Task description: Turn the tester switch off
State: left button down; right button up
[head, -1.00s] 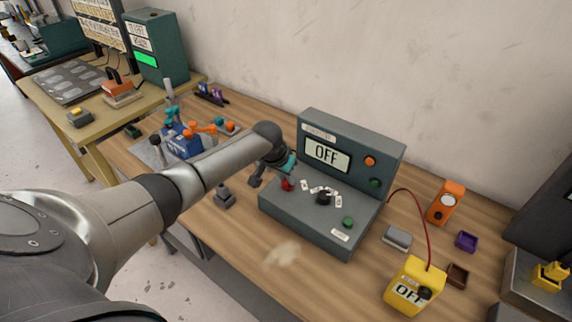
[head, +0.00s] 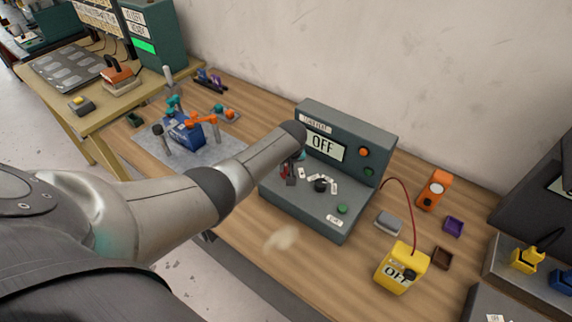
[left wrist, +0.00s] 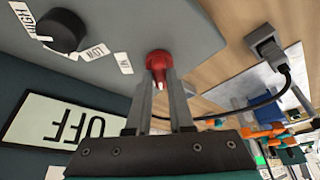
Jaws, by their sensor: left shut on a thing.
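The grey tester (head: 325,213) stands on the wooden bench, and its display (head: 324,145) reads OFF. The same display shows upside down in the left wrist view (left wrist: 45,122). The red switch (left wrist: 158,59) is at the tester's left side, on its sloping front panel. My left gripper (left wrist: 160,84) is shut on the red switch, with its fingers on either side of the switch's lever. In the head view my left gripper (head: 289,173) is at the switch, partly hidden by my left arm. My right gripper is not in view.
A black knob (left wrist: 62,30) with white labels is beside the switch. A yellow meter (head: 401,270) reading OFF, joined by a red cable, stands to the right. A blue fixture (head: 184,133) is at left.

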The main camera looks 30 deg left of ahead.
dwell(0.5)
pick_arm(q)
jog(key=c, duration=0.8)
grip_release()
jog(key=shift+s+d+r+p, duration=0.1)
jog(key=shift+r+p, duration=0.25)
jog(key=shift+r, duration=0.15)
jog(key=p+v, duration=0.3)
jog(key=v, duration=1.1)
jog(key=shift+d, duration=0.2)
